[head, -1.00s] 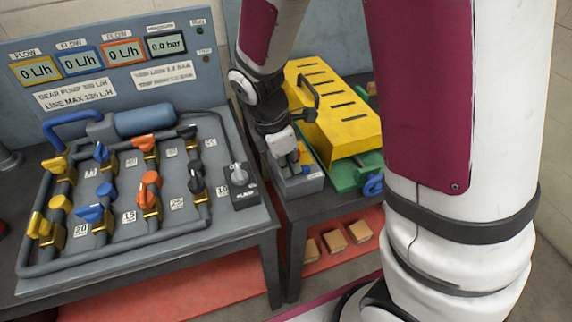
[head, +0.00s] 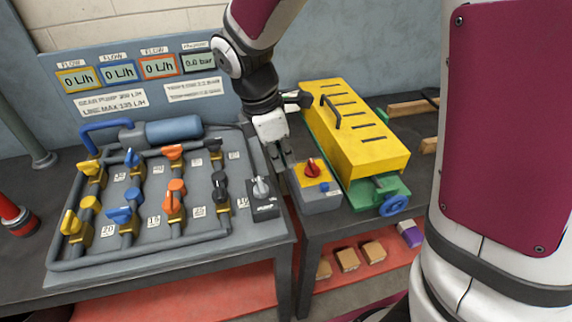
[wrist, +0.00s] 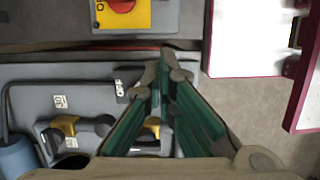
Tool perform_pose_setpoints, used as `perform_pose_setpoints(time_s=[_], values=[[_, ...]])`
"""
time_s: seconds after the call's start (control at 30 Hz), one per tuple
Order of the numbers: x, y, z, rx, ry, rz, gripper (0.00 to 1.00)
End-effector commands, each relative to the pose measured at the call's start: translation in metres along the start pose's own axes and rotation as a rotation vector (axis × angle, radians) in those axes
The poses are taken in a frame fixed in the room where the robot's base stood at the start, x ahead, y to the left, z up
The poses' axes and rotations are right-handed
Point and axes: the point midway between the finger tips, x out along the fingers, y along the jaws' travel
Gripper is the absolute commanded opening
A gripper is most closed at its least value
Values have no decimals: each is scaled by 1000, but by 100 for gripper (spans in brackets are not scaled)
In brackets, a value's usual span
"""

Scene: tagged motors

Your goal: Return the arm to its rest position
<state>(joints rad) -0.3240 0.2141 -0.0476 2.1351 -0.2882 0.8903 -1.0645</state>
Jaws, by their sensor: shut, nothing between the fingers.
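My gripper (head: 283,160) hangs from my arm in the head view, between the pipe panel and the grey switch box. In the wrist view its fingers (wrist: 163,70) come together at the tips, with nothing between them. The grey switch box (head: 318,200) has a yellow plate and a red rotary knob (head: 312,168); the knob also shows at the top of the wrist view (wrist: 122,4). The gripper appears apart from the knob. The lower part of my arm is partly cut off by the top of the head view.
A yellow slotted cover (head: 375,150) with a handle stands on a green machine right of the box. Displays (head: 118,72) read zero. Wooden blocks (head: 347,260) lie on a red lower shelf.

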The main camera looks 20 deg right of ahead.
Motion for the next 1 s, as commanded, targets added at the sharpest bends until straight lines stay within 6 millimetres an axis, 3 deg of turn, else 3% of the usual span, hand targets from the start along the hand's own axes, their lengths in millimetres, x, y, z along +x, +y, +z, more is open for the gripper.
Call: perform_pose_setpoints(time_s=[0.63, 0.77, 1.0], values=[[-9, -2, 2, 19, 5, 4, 0], [-28, -15, 16, 137, 34, 23, 0], [-84, -68, 58, 573, 147, 76, 0]])
